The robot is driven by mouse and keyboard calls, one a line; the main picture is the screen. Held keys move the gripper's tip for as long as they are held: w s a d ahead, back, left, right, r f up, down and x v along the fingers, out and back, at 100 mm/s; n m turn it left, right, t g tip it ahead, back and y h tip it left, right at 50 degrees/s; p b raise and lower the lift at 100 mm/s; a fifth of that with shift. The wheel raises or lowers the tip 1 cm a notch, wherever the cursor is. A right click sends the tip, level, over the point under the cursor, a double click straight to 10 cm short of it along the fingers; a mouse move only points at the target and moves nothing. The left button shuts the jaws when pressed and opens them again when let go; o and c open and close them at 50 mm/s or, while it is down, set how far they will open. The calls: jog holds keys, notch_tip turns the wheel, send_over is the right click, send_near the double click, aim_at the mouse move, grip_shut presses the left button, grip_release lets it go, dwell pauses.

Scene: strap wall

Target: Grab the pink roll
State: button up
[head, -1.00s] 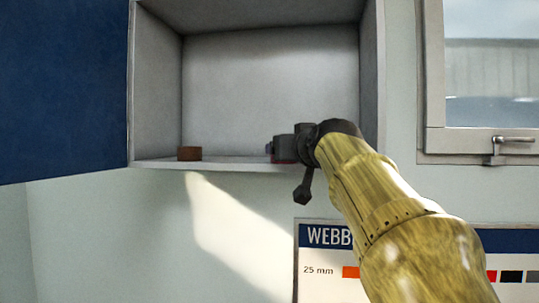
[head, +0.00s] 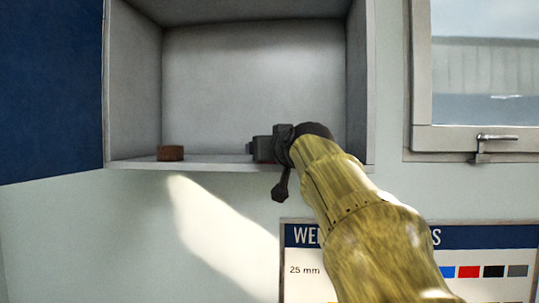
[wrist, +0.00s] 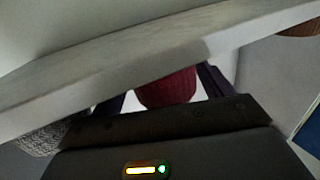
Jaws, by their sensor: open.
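A dark pinkish-red roll (wrist: 168,88) shows in the wrist view between the two dark fingers of my gripper (wrist: 163,94). The shelf edge hides part of it. The fingers are open, one on each side of the roll; I cannot tell whether either touches it. In the head view my gripper (head: 254,147) reaches into the open wall cabinet, low over its floor. The pink roll cannot be made out there, with the gripper and wrist in the way.
A brown roll (head: 171,153) sits on the cabinet floor (head: 215,166) to the left. A grey woven thing (wrist: 40,138) is at the wrist view's lower left. The blue door (head: 50,90) stands open at left. A window (head: 484,80) is at right, a webbing chart (head: 460,238) below.

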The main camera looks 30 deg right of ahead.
jog(key=shift+s+a, duration=0.35)
jog(key=shift+a, duration=0.15)
jog(key=shift+w+d, duration=0.1)
jog(key=c, duration=1.1)
jog(key=shift+d+r, duration=0.1)
jog(key=r, duration=0.8)
jog(key=shift+w+r, duration=0.3)
jog(key=shift+r, duration=0.3)
jog(key=shift+s+r, duration=0.2)
jog(key=shift+r, duration=0.1)
jog(key=shift+s, duration=0.1)
